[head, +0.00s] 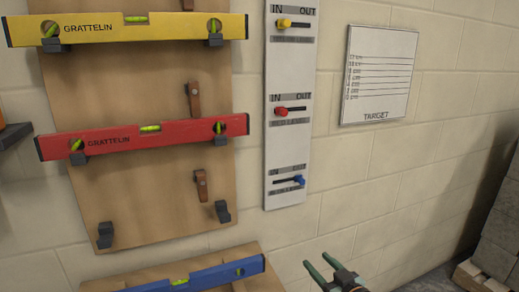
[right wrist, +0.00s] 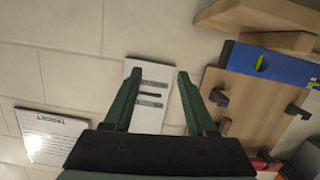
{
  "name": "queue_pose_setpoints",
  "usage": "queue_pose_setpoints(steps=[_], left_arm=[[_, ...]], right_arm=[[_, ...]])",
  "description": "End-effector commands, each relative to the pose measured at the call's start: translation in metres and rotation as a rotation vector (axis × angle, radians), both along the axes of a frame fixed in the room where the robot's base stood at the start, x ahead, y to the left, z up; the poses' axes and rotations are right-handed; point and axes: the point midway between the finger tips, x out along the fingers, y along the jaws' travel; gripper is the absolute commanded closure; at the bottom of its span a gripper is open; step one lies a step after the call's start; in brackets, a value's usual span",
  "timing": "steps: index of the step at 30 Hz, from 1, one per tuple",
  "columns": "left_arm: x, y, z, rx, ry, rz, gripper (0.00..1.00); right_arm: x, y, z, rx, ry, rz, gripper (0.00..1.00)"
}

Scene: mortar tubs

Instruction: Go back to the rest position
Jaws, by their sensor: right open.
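My right gripper (head: 318,260) is at the bottom of the head view, in front of the block wall. Its two green fingers are apart with nothing between them. In the right wrist view my right gripper (right wrist: 159,72) is also open and empty, with the white IN/OUT board (right wrist: 150,110) behind its fingers. In the head view the IN/OUT board (head: 288,140) is above and to the left of the gripper. Its yellow knob (head: 284,22) and red knob (head: 281,111) are at the IN side; its blue knob (head: 299,180) is at the OUT side. My left gripper is out of view.
A yellow level (head: 170,27) and a red level (head: 110,140) rest on brackets on a wooden panel (head: 150,190); the lowest bracket pair is empty. A blue level (head: 215,277) lies below. A TARGET sheet (head: 400,50) hangs right. Grey blocks (head: 495,240) stand at far right.

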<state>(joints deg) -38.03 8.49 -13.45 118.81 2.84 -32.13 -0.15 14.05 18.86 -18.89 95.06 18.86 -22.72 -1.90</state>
Motion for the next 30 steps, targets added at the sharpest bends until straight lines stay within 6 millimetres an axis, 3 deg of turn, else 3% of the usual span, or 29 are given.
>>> queue_pose_setpoints(steps=[1,6,9,15,23,24,30], left_arm=[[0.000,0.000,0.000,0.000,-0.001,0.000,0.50],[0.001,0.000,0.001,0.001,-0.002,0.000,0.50],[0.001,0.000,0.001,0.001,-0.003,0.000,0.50],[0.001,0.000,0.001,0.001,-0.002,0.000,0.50],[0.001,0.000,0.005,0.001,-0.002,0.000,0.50],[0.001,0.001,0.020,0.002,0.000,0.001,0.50],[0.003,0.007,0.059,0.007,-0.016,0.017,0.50]], right_arm=[[-0.024,0.007,-0.028,0.006,0.052,0.003,0.43],[-0.100,0.021,-0.096,0.011,0.207,-0.001,0.43],[-0.148,0.025,-0.127,0.012,0.295,-0.011,0.43],[-0.229,0.027,-0.165,0.007,0.442,-0.040,0.43],[-0.309,0.024,-0.184,-0.004,0.588,-0.081,0.43],[-0.303,0.022,-0.167,-0.005,0.577,-0.083,0.43],[-0.305,0.017,-0.135,-0.006,0.576,-0.098,0.43]])
